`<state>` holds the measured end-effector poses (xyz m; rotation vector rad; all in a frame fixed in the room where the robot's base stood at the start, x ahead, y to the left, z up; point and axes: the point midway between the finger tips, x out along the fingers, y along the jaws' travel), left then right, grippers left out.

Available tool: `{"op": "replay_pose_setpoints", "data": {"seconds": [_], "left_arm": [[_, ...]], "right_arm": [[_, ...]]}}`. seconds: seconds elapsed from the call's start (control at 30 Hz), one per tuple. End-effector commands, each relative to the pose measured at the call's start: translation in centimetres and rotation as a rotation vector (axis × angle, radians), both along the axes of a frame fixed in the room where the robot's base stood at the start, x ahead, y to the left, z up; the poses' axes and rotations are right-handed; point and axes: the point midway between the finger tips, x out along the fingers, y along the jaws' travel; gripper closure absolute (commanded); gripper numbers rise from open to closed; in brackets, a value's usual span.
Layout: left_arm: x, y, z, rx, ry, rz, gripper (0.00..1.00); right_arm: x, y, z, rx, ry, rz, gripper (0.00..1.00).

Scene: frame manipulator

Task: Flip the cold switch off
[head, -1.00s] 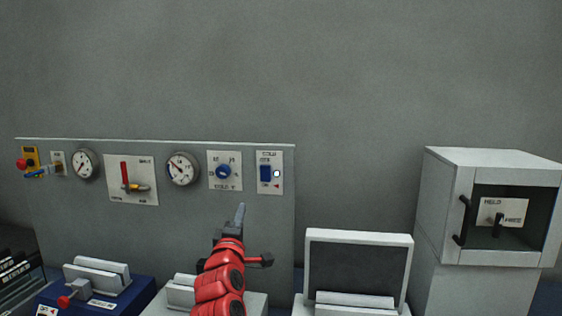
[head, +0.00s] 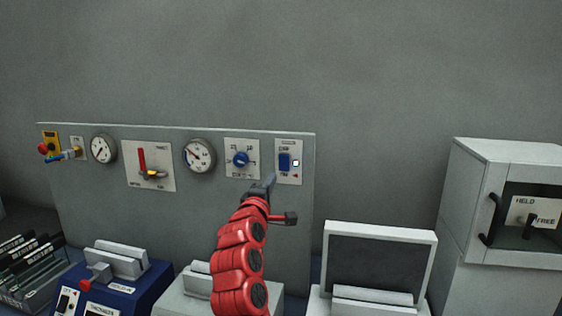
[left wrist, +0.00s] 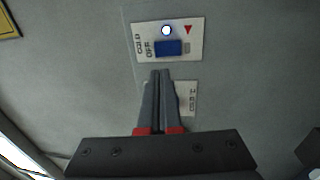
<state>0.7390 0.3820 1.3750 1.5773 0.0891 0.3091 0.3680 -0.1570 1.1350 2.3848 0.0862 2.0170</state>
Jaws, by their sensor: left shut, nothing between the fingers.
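The cold switch is a blue rocker (head: 285,162) on a white plate (head: 290,176) at the right end of the grey panel in the head view. A small light beside the rocker glows white. In the left wrist view the rocker (left wrist: 169,47) lies just beyond my fingertips, with the words COLD and OFF and a red triangle on its plate. My left gripper (head: 270,182) is shut and empty, its tips just below and left of the rocker. I cannot tell whether they touch the plate. My right gripper is not in view.
On the panel (head: 80,210), left of the switch, are a blue knob (head: 240,159), two gauges, a red lever (head: 143,160) and a yellow box with a red button. Below stand a blue box (head: 120,292) and a framed screen (head: 378,262). A grey cabinet (head: 470,205) stands at right.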

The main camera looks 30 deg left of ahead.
Motion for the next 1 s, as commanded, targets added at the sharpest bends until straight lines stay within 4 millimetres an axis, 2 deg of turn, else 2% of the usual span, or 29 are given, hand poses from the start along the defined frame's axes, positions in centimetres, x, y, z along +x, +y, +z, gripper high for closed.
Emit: {"op": "replay_pose_setpoints", "data": {"seconds": [0.03,0.6,0.8,1.0], "left_arm": [[0.7,0.2,0.5,0.002,0.005,0.0,1.0],[8.1,2.1,1.4,0.001,0.006,-0.001,1.0],[9.7,2.6,1.7,0.001,0.002,0.001,1.0],[10.4,2.7,1.4,-0.002,0.003,0.0,1.0]], "right_arm": [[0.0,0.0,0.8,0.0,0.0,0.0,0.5],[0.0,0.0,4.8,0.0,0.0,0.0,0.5],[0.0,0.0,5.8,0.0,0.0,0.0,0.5],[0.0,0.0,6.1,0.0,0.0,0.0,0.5]]}}
